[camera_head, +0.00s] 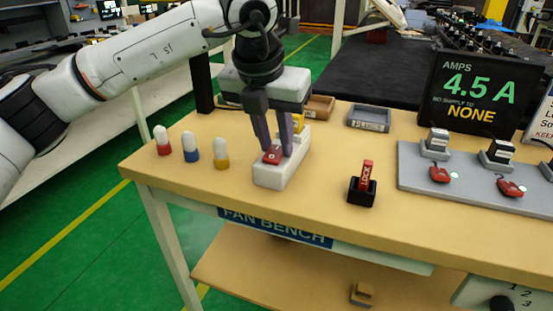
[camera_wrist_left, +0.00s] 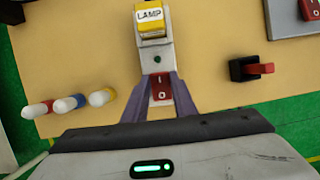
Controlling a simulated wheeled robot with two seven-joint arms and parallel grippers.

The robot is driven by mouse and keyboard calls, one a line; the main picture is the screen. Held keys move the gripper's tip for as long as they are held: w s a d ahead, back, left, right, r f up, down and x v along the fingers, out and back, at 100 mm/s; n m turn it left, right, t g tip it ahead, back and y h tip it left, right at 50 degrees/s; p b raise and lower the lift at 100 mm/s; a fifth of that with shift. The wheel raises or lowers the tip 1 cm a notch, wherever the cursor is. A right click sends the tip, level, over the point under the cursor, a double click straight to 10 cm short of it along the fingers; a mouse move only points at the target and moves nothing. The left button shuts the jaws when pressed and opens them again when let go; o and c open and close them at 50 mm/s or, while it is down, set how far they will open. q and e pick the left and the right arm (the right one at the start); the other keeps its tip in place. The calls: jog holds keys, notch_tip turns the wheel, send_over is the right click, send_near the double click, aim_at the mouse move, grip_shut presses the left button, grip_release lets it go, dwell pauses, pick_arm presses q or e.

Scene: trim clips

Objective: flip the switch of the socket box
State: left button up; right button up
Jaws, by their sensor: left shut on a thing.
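The white socket box (camera_head: 275,176) stands on the bench with a red rocker switch (camera_head: 272,155) marked I and O on its top. A yellow plug labelled LAMP sits at its far end, clear in the left wrist view (camera_wrist_left: 150,20). A small green spot (camera_wrist_left: 157,60) lies between plug and switch. My left gripper (camera_head: 279,152) points down with its purple fingers at either side of the switch, shut on it. In the left wrist view the switch (camera_wrist_left: 161,90) shows between the fingertips. My right gripper is not in view.
Red, blue and yellow white-topped pegs (camera_head: 191,147) stand left of the box. A black holder with a red piece (camera_head: 362,188) stands to the right. A grey board (camera_head: 411,175) with red switches lies farther right, before an AMPS display (camera_head: 470,92) reading 4.5 A. A grey tray (camera_head: 369,117) lies behind.

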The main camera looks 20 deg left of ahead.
pick_arm(q)
jog(key=shift+s+f+t+b, duration=0.1)
jog(key=shift+f+t+b, duration=0.25)
jog(key=shift+b, duration=0.15)
jog(key=shift+r+t+b, duration=0.2)
jog(key=shift+t+b, duration=0.05)
jog(key=shift+b, duration=0.2)
jog(key=shift+r, duration=0.15)
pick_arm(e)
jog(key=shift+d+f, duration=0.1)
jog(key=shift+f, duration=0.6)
pick_arm(q)
jog(key=o, duration=1.1)
jog(key=shift+c, duration=0.2)
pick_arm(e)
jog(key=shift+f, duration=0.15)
pick_arm(q)
jog(key=p+v, duration=0.1)
jog(key=v, duration=0.9)
jog(key=shift+r, duration=0.15)
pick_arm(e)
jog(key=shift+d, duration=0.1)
